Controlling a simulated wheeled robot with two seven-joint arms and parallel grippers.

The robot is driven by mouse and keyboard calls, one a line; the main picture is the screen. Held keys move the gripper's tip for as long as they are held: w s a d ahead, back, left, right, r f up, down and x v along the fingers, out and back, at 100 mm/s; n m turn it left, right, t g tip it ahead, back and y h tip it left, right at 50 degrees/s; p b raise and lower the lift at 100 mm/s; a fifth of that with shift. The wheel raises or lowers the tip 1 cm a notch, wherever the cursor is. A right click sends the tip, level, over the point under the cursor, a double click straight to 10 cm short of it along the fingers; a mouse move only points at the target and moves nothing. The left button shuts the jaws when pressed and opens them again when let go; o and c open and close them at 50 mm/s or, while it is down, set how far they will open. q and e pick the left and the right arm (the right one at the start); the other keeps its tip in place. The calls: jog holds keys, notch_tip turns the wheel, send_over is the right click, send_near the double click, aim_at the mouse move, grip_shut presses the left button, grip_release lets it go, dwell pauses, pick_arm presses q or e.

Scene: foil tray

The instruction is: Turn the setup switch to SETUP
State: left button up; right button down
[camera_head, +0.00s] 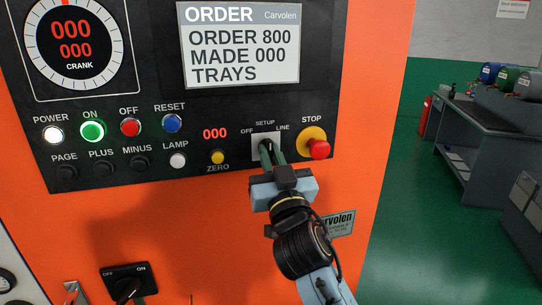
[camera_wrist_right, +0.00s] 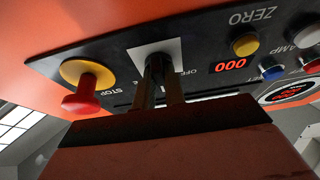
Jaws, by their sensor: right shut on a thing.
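The setup switch plate (camera_head: 265,139) is a light plate on the black panel, with the labels OFF, SETUP and LINE around it. My right gripper (camera_head: 270,157) reaches up to it from below, and its fingers are shut on the switch knob. In the right wrist view the dark knob (camera_wrist_right: 157,67) shows between the fingers in front of the white plate (camera_wrist_right: 148,50). The fingers hide most of the knob, so I cannot tell which label it points at. My left gripper is not in view.
The red STOP button (camera_head: 319,149) on its yellow base is close to the right of the switch. The yellow ZERO button (camera_head: 217,157) is to the left. Open green floor lies right of the orange cabinet.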

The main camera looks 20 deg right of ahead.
jog(key=c, duration=1.5)
grip_release()
jog(key=shift+o, duration=0.2)
jog(key=b+v, duration=0.3)
jog(key=v, duration=1)
jog(key=shift+s+f, duration=0.15)
jog(key=shift+s, duration=0.05)
